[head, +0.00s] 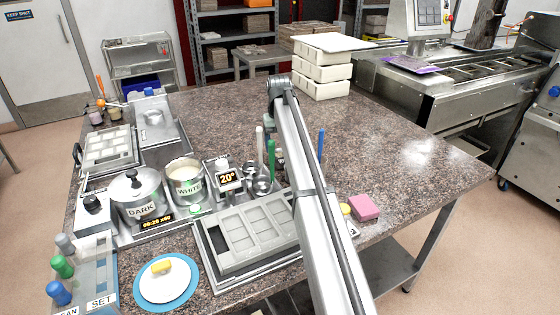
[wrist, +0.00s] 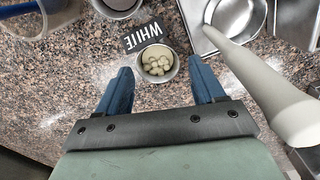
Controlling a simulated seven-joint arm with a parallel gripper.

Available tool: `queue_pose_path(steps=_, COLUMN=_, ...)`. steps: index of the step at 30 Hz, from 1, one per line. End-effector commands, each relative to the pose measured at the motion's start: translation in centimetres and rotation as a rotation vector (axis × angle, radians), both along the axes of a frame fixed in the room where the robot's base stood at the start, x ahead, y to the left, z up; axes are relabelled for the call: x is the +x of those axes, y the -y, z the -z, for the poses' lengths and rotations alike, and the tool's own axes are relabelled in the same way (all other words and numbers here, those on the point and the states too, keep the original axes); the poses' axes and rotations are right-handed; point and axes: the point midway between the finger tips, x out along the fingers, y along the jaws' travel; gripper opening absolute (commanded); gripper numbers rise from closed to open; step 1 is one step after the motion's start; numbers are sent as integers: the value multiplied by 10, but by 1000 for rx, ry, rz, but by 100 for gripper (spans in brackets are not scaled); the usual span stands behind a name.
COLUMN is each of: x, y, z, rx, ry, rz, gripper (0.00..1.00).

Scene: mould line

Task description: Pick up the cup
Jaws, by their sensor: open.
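The task's cup is most likely the small round metal cup (wrist: 157,49) holding pale pieces, in the upper middle of the wrist view. It stands upright on the speckled counter, touching or close to a dark card marked WHITE (wrist: 144,35). My gripper (wrist: 160,68) is open, with its two blue fingers apart, one to each side below the cup in the picture. Nothing is held between them. In the head view my arm crosses the counter and hides the gripper; I cannot make out this cup there.
In the wrist view a thick pale handle (wrist: 270,90) rises close on the right, near a metal bowl (wrist: 239,15). In the head view the DARK pot (head: 137,190), WHITE pot (head: 185,183) and grey mould (head: 250,235) crowd the front; the counter's back middle is clear.

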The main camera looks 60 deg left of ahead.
Motion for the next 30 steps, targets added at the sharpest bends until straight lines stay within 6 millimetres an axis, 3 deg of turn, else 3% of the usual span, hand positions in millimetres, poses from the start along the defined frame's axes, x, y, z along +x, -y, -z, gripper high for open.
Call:
queue_pose_path(steps=8, x=1, y=1, z=17, rx=1, ry=0, rz=0, gripper=68)
queue_pose_path(steps=19, x=3, y=2, z=60, rx=0, ry=0, rz=0, gripper=68)
queue_pose_path(steps=27, x=3, y=2, z=63, rx=1, ry=0, rz=0, gripper=68)
queue_pose_path(steps=30, x=3, y=2, z=63, rx=1, ry=0, rz=0, gripper=58)
